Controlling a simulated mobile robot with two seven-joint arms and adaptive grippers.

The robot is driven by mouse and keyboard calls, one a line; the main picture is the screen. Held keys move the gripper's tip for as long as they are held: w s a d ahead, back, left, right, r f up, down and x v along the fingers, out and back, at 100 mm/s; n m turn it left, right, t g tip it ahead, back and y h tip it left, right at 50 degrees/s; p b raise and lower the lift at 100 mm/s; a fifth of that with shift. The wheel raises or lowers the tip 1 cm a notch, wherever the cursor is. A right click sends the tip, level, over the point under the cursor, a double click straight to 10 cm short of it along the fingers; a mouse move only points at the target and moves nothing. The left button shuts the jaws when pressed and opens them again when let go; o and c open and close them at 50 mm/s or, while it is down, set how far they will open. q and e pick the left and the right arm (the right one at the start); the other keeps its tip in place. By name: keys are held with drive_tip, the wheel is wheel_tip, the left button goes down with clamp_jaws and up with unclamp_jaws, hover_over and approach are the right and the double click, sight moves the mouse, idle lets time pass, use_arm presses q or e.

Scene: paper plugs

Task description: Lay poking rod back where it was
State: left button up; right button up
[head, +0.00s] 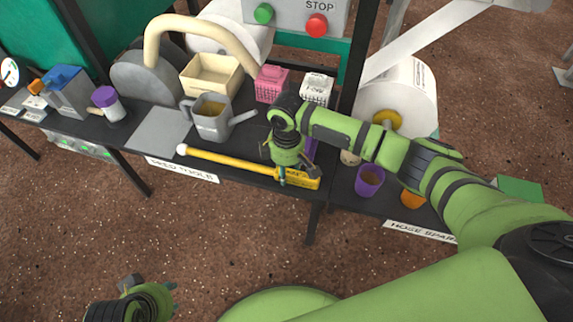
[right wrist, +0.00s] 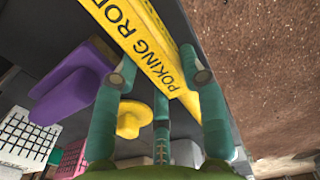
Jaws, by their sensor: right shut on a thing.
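The poking rod (head: 228,160) is a long yellow bar with a white knob at its left end and a thicker labelled yellow block at its right end. It lies along the front edge of the dark table, or very close above it; I cannot tell if it touches. My right gripper (head: 292,180) is shut on the block end. In the right wrist view the fingers (right wrist: 160,98) straddle the yellow block (right wrist: 150,50), which reads "POKING ROD". My left gripper (head: 148,287) is at the bottom left, away from the table, and its opening is unclear.
A watering can (head: 212,118), a grey plate (head: 158,130) and a beige bin (head: 210,75) stand behind the rod. Pink (head: 270,84) and white (head: 316,89) baskets are behind my right gripper. Purple (head: 369,180) and orange (head: 411,198) cups stand right. A label (head: 182,169) marks the front edge.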

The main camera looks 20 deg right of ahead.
drive_tip(key=shift+f, duration=0.1)
drive_tip(key=o, duration=1.2)
